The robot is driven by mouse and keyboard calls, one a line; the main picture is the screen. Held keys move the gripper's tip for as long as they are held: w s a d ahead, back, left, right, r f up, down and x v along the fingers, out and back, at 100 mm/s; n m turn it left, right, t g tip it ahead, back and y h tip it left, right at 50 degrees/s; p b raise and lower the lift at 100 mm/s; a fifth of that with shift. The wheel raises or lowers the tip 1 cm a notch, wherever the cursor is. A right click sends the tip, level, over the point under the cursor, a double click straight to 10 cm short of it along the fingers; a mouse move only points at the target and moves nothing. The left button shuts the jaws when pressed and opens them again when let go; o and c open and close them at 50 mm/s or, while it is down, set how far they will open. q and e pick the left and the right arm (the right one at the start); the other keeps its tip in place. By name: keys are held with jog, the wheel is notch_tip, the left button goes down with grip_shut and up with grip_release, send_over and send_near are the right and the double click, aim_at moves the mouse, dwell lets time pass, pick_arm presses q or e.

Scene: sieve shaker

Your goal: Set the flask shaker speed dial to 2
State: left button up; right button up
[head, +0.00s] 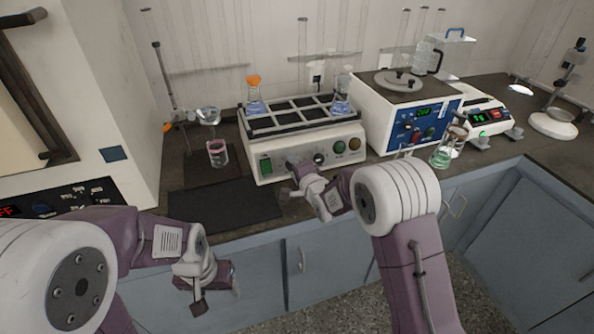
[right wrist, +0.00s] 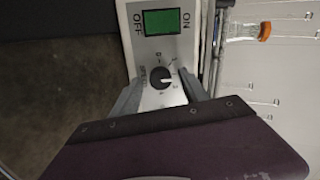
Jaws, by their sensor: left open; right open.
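The flask shaker (head: 303,142) is a pale box with a rack on top that holds flasks at both ends. Its speed dial (head: 319,158) is a black knob on the front panel; the dial (right wrist: 160,77) also shows in the right wrist view, with small marks around it. A pale pointer mark lies on its right side, but I cannot tell the exact number. My right gripper (head: 290,178) is open in front of the panel; its fingers (right wrist: 160,92) stand on either side of the dial, apart from it. My left gripper (head: 217,298) is open and empty, low at the counter's front.
A green ON/OFF switch (right wrist: 166,22) sits beside the dial. A beaker with pink liquid (head: 217,153) stands left of the shaker. A blue-panelled device (head: 405,110) and a flask with green liquid (head: 445,150) stand to the right. A dark mat (head: 225,204) lies clear in front.

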jog(key=v, duration=0.8)
jog(key=shift+s, duration=0.2)
jog(key=shift+d+r, duration=0.1)
